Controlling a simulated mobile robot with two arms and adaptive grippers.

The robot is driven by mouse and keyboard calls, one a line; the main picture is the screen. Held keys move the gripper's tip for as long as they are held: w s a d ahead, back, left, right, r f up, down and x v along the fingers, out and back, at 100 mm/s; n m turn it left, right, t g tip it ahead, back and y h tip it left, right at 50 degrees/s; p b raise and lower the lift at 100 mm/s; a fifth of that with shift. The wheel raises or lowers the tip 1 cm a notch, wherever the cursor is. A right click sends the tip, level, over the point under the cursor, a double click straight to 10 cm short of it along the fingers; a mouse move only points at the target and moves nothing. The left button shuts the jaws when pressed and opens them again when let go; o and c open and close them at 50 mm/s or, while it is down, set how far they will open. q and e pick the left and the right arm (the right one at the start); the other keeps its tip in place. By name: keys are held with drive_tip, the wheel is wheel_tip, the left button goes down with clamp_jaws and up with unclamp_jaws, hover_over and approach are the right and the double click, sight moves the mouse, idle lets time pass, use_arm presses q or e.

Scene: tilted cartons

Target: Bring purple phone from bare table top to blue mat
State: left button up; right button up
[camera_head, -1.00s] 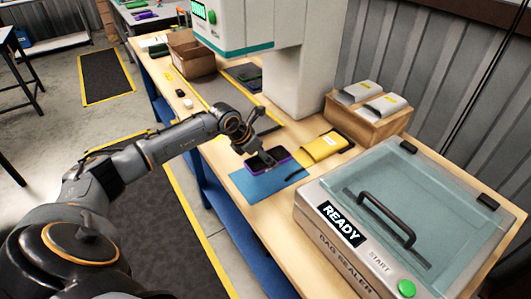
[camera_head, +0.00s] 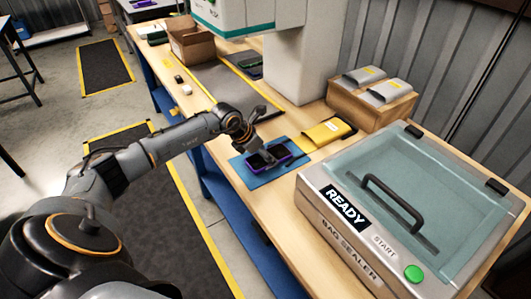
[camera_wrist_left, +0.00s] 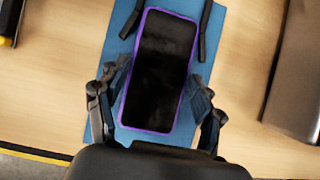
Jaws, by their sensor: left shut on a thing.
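The purple phone (camera_head: 268,160), a dark screen with a purple rim, is over the blue mat (camera_head: 258,178) on the wooden table. My left gripper (camera_head: 262,152) is at the phone. In the left wrist view the phone (camera_wrist_left: 160,70) lies between my left gripper's fingers (camera_wrist_left: 160,85), which are shut on its long sides. The mat (camera_wrist_left: 215,55) shows around and beneath it. Whether the phone touches the mat or hangs just above it I cannot tell. My right gripper is not in view.
A yellow pouch (camera_head: 325,133) lies just behind the mat. A bag sealer (camera_head: 400,205) stands at the right, and a box with grey packets (camera_head: 370,100) behind. A white machine column (camera_head: 300,60) stands beyond the mat. A cardboard carton (camera_head: 190,42) is farther along the table.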

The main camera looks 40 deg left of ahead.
use_arm(q)
drive_tip(key=shift+f, duration=0.15)
idle(0.4)
drive_tip(key=o, duration=1.4)
drive_tip(key=c, duration=0.3)
drive_tip(key=shift+r+p, duration=2.1)
drive_tip(key=shift+r, duration=1.45)
